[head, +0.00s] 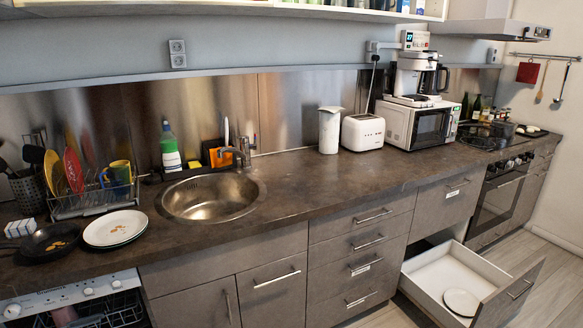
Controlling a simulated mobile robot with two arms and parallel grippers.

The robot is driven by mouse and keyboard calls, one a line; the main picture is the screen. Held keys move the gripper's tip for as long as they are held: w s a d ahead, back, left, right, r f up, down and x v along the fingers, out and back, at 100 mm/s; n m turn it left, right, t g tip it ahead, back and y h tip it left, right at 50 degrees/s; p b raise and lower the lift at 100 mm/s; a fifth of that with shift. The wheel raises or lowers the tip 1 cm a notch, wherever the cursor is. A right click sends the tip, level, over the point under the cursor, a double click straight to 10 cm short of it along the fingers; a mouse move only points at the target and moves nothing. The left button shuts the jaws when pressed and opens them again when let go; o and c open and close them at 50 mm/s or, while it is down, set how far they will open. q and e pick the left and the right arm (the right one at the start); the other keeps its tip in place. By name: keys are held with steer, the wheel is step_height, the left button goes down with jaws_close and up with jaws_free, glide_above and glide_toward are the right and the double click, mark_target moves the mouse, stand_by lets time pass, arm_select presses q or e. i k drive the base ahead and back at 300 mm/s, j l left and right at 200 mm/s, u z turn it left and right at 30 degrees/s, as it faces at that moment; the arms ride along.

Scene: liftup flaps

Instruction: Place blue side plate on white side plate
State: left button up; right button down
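A white plate (115,227) with brown bits on it lies on the counter left of the sink. A thin darker rim shows under its front edge, so another plate may lie beneath. Another small white plate (461,301) lies flat in the open lower drawer at the right. I cannot make out a clearly blue plate. Neither of my grippers is in view.
The open drawer (424,292) juts out at the lower right. A drying rack (93,204) with a red plate (74,170), a yellow plate (51,172) and a mug (117,174) stands by the sink (210,197). A pan (45,243) lies left.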

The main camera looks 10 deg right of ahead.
mark_target(470, 309)
steer(key=i+l, duration=0.15)
steer(key=l, duration=0.15)
steer(key=i+l+u, duration=0.1)
steer(key=l, duration=0.25)
steer(key=i+l, duration=0.2)
steer(key=l, duration=0.15)
steer(key=i+l, duration=0.15)
steer(key=l, duration=0.15)
steer(key=i+l+u, duration=0.1)
steer(key=l, duration=0.25)
steer(key=i+l, duration=0.15)
steer(key=l, duration=0.2)
steer(key=l+u, duration=0.35)
steer(key=l, duration=3.35)
steer(key=k, duration=0.05)
